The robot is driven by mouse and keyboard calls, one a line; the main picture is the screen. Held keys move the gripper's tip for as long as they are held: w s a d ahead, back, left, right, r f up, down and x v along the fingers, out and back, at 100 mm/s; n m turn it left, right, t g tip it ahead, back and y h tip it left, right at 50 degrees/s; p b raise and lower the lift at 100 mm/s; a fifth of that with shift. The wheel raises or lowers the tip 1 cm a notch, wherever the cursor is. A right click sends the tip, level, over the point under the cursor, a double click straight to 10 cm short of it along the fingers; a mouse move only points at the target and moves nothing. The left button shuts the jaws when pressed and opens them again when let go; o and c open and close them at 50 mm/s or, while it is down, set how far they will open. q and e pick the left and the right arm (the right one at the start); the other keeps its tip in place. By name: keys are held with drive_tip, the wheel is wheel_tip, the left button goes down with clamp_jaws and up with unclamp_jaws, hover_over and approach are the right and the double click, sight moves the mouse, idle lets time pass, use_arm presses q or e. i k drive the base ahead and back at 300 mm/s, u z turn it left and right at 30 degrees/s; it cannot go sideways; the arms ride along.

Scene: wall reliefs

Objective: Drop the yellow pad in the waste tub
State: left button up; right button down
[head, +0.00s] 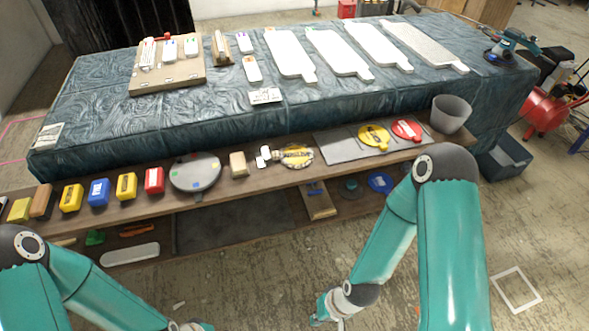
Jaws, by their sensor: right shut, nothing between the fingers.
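A round yellow pad (373,136) lies on a grey mat on the bench shelf, left of a round red pad (407,130). A grey tub (451,113), which looks like the waste tub, stands upright at the shelf's right end; its inside is mostly hidden. My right gripper (326,319) is low at the bottom edge of the view, in front of the shelf and well apart from the pad. It is shut and empty. My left gripper (192,327) is mostly cut off by the bottom edge, so its jaws do not show.
The grey mat (335,146) lies flat on the wooden shelf. Several coloured blocks, a grey disc (195,173) and a yellow-and-white round item (296,156) sit left of it. A lower shelf holds a blue disc (380,181). A dark crate (505,158) stands on the floor.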

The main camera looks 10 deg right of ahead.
sight(296, 156)
drive_tip(key=z, duration=0.05)
drive_tip(key=i, duration=1)
drive_tip(key=u, duration=0.05)
